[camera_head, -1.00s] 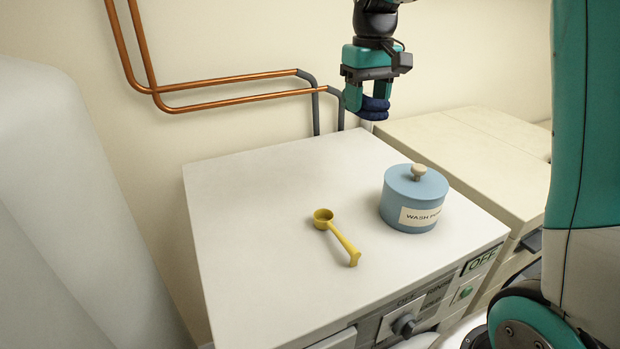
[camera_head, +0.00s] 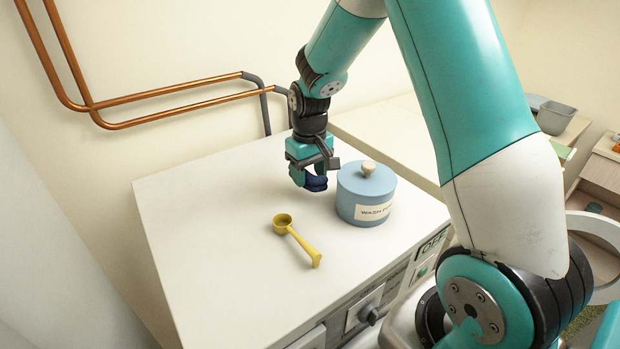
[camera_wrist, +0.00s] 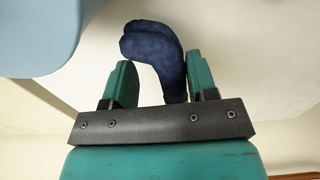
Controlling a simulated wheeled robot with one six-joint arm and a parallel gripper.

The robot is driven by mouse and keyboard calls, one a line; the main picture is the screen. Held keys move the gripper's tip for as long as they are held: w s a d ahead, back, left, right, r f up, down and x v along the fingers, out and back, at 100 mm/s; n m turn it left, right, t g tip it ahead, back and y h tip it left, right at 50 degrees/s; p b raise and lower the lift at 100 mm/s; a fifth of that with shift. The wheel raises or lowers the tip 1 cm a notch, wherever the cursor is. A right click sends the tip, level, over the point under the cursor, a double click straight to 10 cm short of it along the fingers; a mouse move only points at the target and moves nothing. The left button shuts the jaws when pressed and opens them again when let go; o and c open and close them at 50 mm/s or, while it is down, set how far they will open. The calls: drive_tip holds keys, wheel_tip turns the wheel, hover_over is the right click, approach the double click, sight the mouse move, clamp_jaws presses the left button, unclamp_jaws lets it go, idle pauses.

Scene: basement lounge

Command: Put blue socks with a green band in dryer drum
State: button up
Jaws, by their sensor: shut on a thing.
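My gripper (camera_head: 307,180) is shut on dark blue socks (camera_head: 317,184), low over the white machine's top, just left of the blue canister. In the wrist view the socks (camera_wrist: 155,52) stick out beyond the fingers and bend to the left at the far end. No green band shows on the visible part; the end near the palm is partly hidden between the fingers. I cannot tell whether the socks touch the machine's top. No dryer drum opening is in view.
The white machine (camera_head: 200,220) has a front panel with a knob and an OFF display (camera_head: 433,242). On it stand a lidded blue canister (camera_head: 350,200) labelled WASH and a yellow scoop (camera_head: 300,243). A grey bin (camera_head: 555,118) stands far right. Copper pipes (camera_head: 170,93) run along the wall.

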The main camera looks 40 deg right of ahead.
drive_tip(key=shift+f+p, duration=0.3)
drive_tip(key=shift+f, duration=1.15)
drive_tip(key=shift+f, duration=0.1)
drive_tip(key=shift+f, duration=0.15)
drive_tip(key=o, duration=0.9)
